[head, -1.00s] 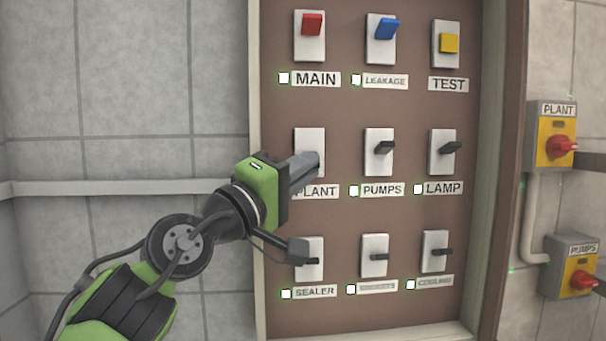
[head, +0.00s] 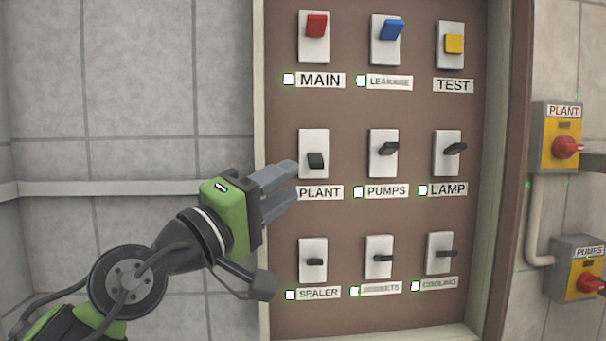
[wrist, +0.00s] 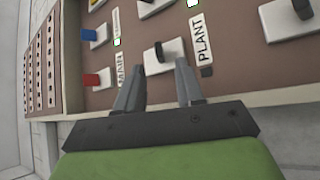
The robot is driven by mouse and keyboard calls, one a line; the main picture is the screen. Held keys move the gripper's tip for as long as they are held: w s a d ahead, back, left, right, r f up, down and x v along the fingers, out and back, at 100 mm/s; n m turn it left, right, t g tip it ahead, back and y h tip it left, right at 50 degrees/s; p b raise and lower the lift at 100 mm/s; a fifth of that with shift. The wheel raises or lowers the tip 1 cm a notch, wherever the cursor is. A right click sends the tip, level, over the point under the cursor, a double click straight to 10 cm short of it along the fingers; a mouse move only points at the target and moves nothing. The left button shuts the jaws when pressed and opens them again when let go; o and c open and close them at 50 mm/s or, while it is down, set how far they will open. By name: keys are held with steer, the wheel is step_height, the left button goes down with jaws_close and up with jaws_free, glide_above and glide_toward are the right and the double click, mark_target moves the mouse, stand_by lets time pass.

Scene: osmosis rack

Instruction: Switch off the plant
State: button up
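The PLANT switch (head: 316,160) is a black lever on a white plate in the middle row of the brown panel. Its lever sits lower on its plate than the PUMPS and LAMP levers. In the wrist view, the PLANT lever (wrist: 170,49) stands just beyond the fingertips, with a dark indicator (wrist: 207,71) beside its label. My gripper (head: 294,182) is left of the PLANT plate, its fingers apart and empty. In the wrist view, my gripper (wrist: 158,72) shows a clear gap between the fingers. In the head view the fingers hide the indicator's place.
PUMPS (head: 386,150), LAMP (head: 450,151) and SEALER (head: 315,262) switches are close by, with lit indicators. MAIN (head: 316,26) is above. Left of the panel is bare tiled wall.

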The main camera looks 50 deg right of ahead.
steer(key=v, duration=1)
